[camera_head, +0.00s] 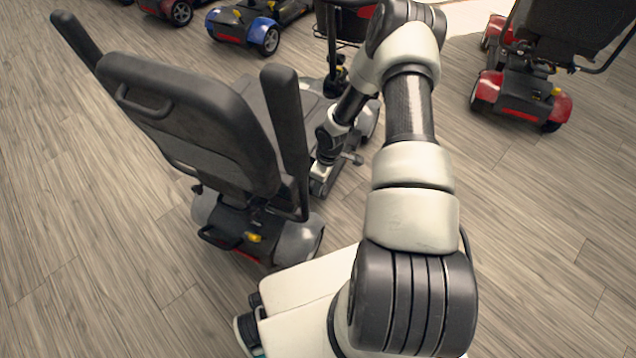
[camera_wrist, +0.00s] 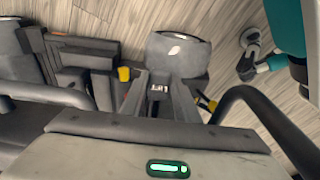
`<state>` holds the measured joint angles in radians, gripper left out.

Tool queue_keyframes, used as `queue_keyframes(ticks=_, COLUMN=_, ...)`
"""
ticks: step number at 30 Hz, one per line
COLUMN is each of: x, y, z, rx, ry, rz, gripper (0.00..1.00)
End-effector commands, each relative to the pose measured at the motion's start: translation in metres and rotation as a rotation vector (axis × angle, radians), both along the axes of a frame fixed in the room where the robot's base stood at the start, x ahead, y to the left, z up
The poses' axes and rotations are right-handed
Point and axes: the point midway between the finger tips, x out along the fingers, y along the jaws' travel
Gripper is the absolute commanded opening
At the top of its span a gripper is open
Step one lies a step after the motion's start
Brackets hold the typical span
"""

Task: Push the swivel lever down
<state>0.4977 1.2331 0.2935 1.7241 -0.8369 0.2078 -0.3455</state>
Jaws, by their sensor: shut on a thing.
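The scooter with the black high-backed seat (camera_head: 190,115) stands left of my arm. My gripper (camera_wrist: 160,88) reaches down beside the seat, close to its side. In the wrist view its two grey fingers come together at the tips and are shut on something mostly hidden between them. A short dark lever with a yellow end (camera_wrist: 212,106) shows just right of the fingers; it appears to be the swivel lever, but its full length and tilt are hidden. In the head view my wrist covers the fingertips and the lever.
The seat's armrest (camera_head: 286,135) rises close to my forearm. A grey rear fender (camera_wrist: 180,52) and a yellow tab (camera_wrist: 124,74) lie beyond the fingers. A red scooter (camera_head: 520,95) stands at the right and a blue one (camera_head: 240,28) at the back.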

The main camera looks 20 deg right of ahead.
Motion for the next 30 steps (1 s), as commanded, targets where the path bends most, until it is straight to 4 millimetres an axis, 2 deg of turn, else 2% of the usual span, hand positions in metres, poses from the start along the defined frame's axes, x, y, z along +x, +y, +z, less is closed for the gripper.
queue_keyframes(ticks=1, x=-0.009, y=-0.0053, z=-0.0094, rx=-0.008, ry=0.021, rz=-0.004, gripper=0.0)
queue_keyframes(ticks=6, x=-0.0101, y=-0.0055, z=-0.0147, rx=-0.009, ry=0.023, rz=-0.004, gripper=0.0)
queue_keyframes(ticks=22, x=-0.012, y=-0.0051, z=-0.0171, rx=-0.006, ry=0.027, rz=-0.006, gripper=0.0)
queue_keyframes(ticks=23, x=-0.012, y=-0.0049, z=-0.0171, rx=-0.006, ry=0.027, rz=-0.006, gripper=0.33)
queue_keyframes(ticks=24, x=-0.0115, y=-0.0048, z=-0.017, rx=-0.006, ry=0.026, rz=-0.006, gripper=0.4)
queue_keyframes(ticks=26, x=-0.01, y=-0.0042, z=-0.0164, rx=-0.005, ry=0.023, rz=-0.006, gripper=0.47)
queue_keyframes(ticks=30, x=-0.0074, y=-0.0034, z=-0.015, rx=-0.004, ry=0.017, rz=-0.004, gripper=0.47)
